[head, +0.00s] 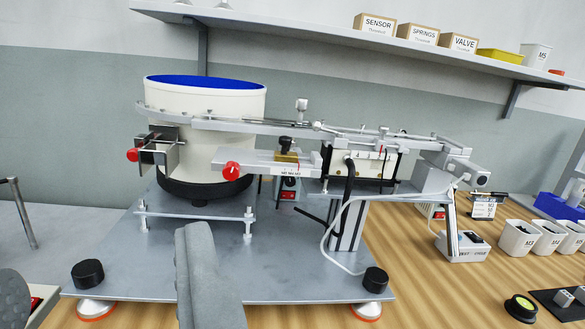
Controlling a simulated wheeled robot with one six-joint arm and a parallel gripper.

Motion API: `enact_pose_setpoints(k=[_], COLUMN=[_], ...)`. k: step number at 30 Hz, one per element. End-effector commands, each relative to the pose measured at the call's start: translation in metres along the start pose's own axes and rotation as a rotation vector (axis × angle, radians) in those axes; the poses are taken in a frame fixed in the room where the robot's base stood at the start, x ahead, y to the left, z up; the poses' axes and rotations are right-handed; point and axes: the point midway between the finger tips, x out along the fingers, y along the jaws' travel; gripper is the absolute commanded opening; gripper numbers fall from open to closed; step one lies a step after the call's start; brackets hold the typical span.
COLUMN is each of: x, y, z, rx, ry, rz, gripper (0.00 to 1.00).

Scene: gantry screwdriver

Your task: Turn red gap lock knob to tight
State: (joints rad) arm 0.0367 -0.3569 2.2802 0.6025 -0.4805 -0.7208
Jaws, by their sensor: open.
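Two red knobs show on the feeder machine. One red knob (232,171), with a small white mark on its face, sits on the front of a flat grey bar at the machine's middle. The other red knob (133,155) sticks out left from a metal bracket under the bowl rim. I cannot read which is the gap lock, nor any tight marking. My gripper (104,262) is open and empty, its grey fingers low in the view, in front of and below both knobs, touching neither. The right finger hides part of the base plate.
The white feeder bowl (205,105) stands on a grey base plate (285,265) with black corner knobs. A black cable and a white cable hang at the machine's right. White bins (520,240) stand far right on the wooden bench. A shelf (340,45) holds boxes above.

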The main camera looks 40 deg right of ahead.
Motion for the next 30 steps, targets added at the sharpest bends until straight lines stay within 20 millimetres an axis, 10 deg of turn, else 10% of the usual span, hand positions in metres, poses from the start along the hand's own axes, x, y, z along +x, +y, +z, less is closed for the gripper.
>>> enact_pose_setpoints(k=[12, 30], x=[0.082, 0.144], y=[0.021, 0.041], z=[0.082, 0.099], rx=[-0.146, -0.171], ry=[-0.102, -0.121], rz=[0.239, 0.274], gripper=[0.43, 0.43])
